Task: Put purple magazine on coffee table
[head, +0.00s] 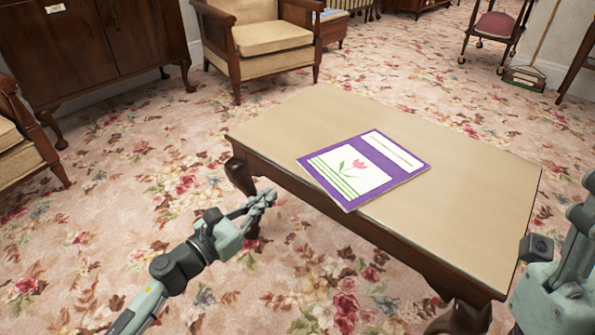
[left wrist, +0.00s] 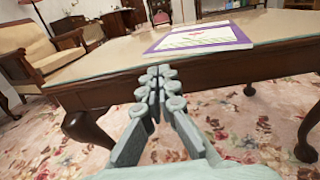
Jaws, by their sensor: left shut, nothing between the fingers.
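The purple magazine (head: 364,168) lies flat on the coffee table (head: 460,220), near its front edge. Its white cover panels and pink tulip face up. It also shows in the left wrist view (left wrist: 203,37), on the tabletop (left wrist: 100,61) beyond my fingers. My left gripper (head: 268,196) is shut and empty, in front of the table's near side and apart from the magazine. Its closed fingers show in the left wrist view (left wrist: 160,75). Part of my right arm shows at the right edge in the head view; its fingers are not clearly visible.
An armchair (head: 272,38) stands behind the table, and another (head: 22,145) is at the left edge. A dark cabinet (head: 95,40) stands at the back left. A small trolley (head: 497,25) is at the back right. The floral carpet (head: 130,190) left of the table is clear.

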